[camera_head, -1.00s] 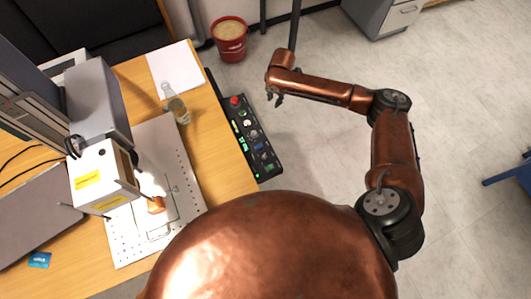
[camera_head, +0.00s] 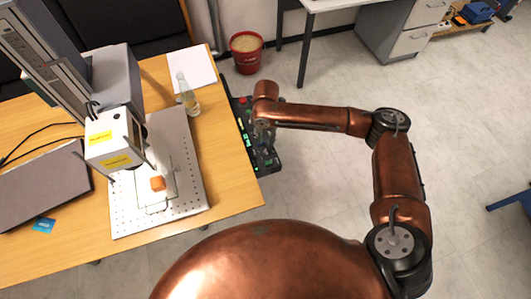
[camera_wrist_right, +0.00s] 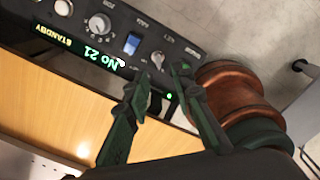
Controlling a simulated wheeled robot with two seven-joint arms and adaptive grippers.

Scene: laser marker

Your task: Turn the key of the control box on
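The control box (camera_head: 268,160) is a black panel along the right edge of the wooden table, partly hidden by my right arm in the head view. The right wrist view shows its face (camera_wrist_right: 75,22) close up, with lit green text reading STANDBY and No 21. A small silver key (camera_wrist_right: 157,58) sits on it beside a blue switch. My right gripper (camera_wrist_right: 161,75) is open, its dark fingertips apart on either side of the key in the picture. I cannot tell whether they touch it. In the head view, the right gripper (camera_head: 262,132) is over the box. My left gripper is not in view.
A marking machine (camera_head: 115,135) stands over a perforated plate (camera_head: 195,200) with an orange block (camera_head: 157,183). A red bucket (camera_head: 246,58) is on the floor.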

